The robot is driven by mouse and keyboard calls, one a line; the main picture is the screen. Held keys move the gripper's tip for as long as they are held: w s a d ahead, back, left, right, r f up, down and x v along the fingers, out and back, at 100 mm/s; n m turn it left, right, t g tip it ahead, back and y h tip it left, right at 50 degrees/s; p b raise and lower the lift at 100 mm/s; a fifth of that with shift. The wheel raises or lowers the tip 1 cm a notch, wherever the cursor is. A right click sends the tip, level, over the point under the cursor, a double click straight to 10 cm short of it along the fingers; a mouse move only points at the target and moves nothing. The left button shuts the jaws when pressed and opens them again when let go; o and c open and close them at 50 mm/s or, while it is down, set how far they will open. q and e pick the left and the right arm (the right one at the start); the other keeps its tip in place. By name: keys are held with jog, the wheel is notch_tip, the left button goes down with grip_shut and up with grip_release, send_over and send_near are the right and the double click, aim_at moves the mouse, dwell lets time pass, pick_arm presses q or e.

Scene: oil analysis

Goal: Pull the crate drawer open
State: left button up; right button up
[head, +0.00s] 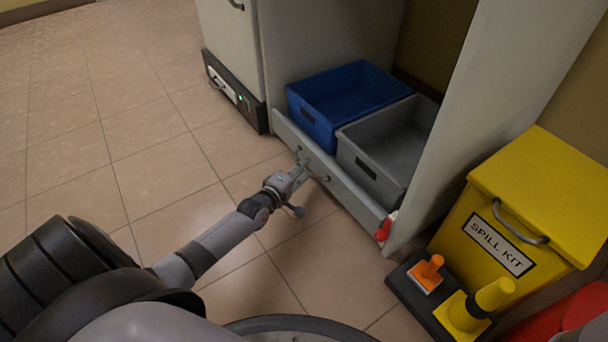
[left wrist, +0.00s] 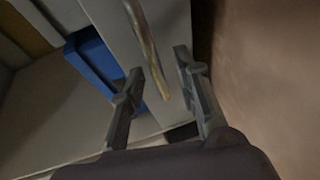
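The crate drawer has a long grey front (head: 350,190) at the foot of the cabinet. It looks about level with the cabinet's front edges. A blue crate (head: 350,95) and a grey crate (head: 392,145) stand behind it. A thin bar handle is on the front, partly hidden by my gripper in the head view. In the left wrist view the handle (left wrist: 146,48) shows as a pale bar. My left gripper (head: 301,183) is at the drawer front, its fingers (left wrist: 158,78) apart with the end of the bar between them. My right gripper is not in view.
A red piece (head: 383,230) sits at the drawer front's right end. The tiled floor before the drawer is clear.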

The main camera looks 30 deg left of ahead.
pick_arm(q)
jog(key=shift+w, duration=0.65)
jog(key=shift+c, duration=0.5)
grip_shut()
